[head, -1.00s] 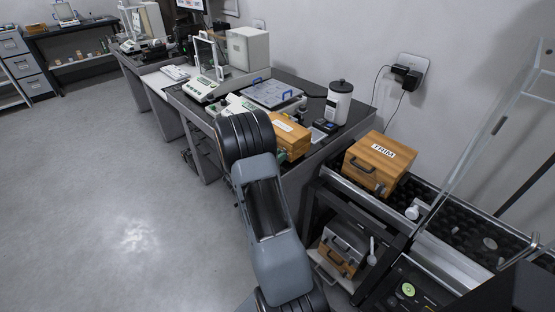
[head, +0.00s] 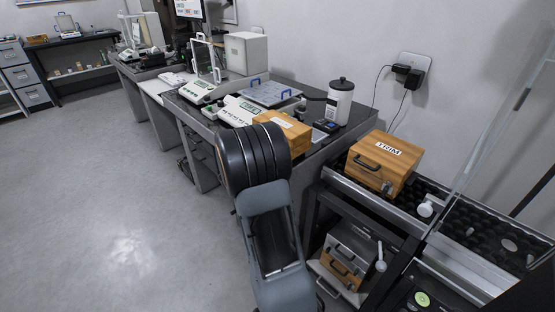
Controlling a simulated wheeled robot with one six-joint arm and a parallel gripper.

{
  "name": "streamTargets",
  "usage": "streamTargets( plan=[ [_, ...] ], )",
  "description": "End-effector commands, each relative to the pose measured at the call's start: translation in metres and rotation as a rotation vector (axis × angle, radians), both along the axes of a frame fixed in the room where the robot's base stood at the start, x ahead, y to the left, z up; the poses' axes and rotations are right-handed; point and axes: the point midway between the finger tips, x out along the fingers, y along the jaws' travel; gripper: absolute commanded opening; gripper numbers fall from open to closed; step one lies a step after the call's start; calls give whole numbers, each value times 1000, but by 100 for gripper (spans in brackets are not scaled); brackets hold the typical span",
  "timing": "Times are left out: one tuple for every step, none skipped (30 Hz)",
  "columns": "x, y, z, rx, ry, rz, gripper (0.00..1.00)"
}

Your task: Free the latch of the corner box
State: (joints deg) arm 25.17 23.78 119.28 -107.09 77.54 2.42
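A wooden box (head: 284,136) with a white label on its lid sits at the near corner of the dark table; its front is largely hidden behind my arm. The label is too small to read. Another wooden box (head: 383,163), labelled TRIM, sits on the black-padded shelf at right, with a dark handle and a small metal latch (head: 387,187) on its front. Its lid is down. I cannot tell from the picture whether the latch is fastened. My arm stands in front of the table, and my gripper is hidden behind it.
A lower shelf holds a small wooden box (head: 340,272) and metal case. A white canister (head: 339,104), balances and a blue-handled tray (head: 269,93) stand on the table (head: 321,150). A clear panel rises at right. The grey floor (head: 100,190) at left is open.

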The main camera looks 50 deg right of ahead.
Motion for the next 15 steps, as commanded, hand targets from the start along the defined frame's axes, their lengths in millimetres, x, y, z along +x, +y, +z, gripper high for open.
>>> streamTargets(
  plan=[
    [0,0,0,0,-5,0,0],
    [0,0,0,0,-6,0,0],
    [0,0,0,-1,-8,0,0],
    [0,0,0,-1,-8,0,0],
    [0,0,0,-1,-8,0,0],
    [0,0,0,-1,-9,0,0],
    [0,0,0,-1,-8,0,0],
    [0,0,0,-1,-8,0,0],
    [0,0,0,-1,-8,0,0],
    [0,0,0,-1,-8,0,0],
    [0,0,1,-1,-8,0,0],
    [0,0,1,-1,-8,0,0],
    [0,0,1,-1,-8,0,16],
    [0,0,1,-1,-8,0,19],
    [0,0,0,-1,-8,0,22]
  ],
)
